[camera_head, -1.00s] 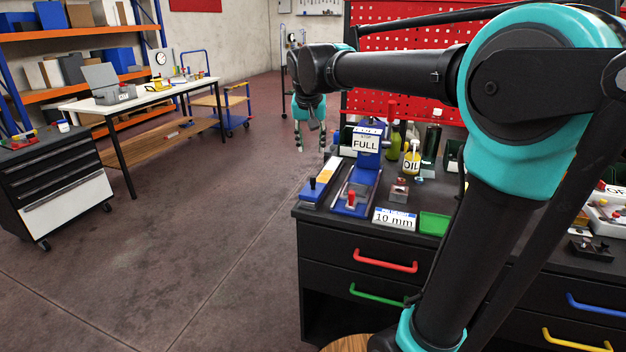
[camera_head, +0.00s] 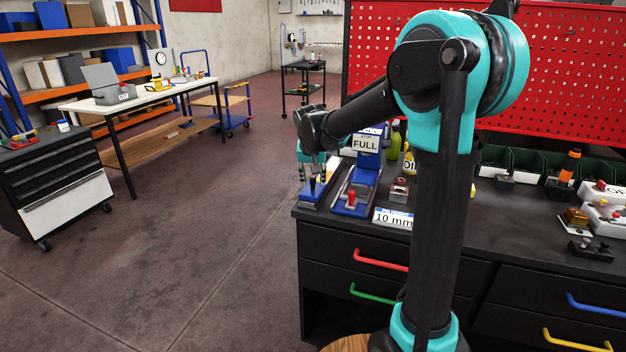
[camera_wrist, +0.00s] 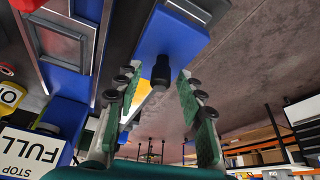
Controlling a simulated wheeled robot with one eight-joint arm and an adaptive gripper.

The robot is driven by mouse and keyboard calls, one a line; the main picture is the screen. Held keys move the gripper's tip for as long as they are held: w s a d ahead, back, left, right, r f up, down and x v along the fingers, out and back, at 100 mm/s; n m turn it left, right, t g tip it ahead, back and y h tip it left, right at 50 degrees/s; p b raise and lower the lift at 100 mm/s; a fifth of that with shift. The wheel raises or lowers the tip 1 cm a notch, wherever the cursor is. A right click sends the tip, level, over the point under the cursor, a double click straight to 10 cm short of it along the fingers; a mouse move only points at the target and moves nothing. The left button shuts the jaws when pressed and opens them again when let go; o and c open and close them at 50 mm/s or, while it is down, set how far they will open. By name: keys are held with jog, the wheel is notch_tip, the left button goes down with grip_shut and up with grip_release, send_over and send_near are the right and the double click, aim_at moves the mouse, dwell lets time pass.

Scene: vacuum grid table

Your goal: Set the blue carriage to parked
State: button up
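A blue block with an upright black knob (camera_head: 313,185) sits at the bench's left front corner; its blue base (camera_head: 310,201) shows below my gripper. In the wrist view the black knob (camera_wrist: 160,72) stands on the blue block (camera_wrist: 172,45). My gripper (camera_head: 314,174) is open above it, one finger on each side of the knob; I cannot tell whether they touch it. It also shows in the wrist view (camera_wrist: 158,84). Beside it is a blue-framed rail unit with a red knob (camera_head: 351,198) and a "STOP FULL" sign (camera_head: 366,143). I cannot tell which part is the carriage.
A "10 mm" sign (camera_head: 393,218) stands right of the rail unit. Small fixtures and white bins (camera_head: 606,212) are at the bench's right.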

jog(key=shift+f, duration=0.1)
jog(key=shift+c, duration=0.6)
grip_shut()
jog(key=shift+w, duration=0.1)
jog(key=w+d, duration=0.3)
jog(key=w, duration=0.5)
jog(key=w+d, duration=0.3)
jog(key=w, duration=0.5)
jog(key=w+d, duration=0.4)
jog(key=w, duration=0.4)
jog(key=shift+c, duration=0.4)
grip_release()
jog(key=shift+o, duration=1)
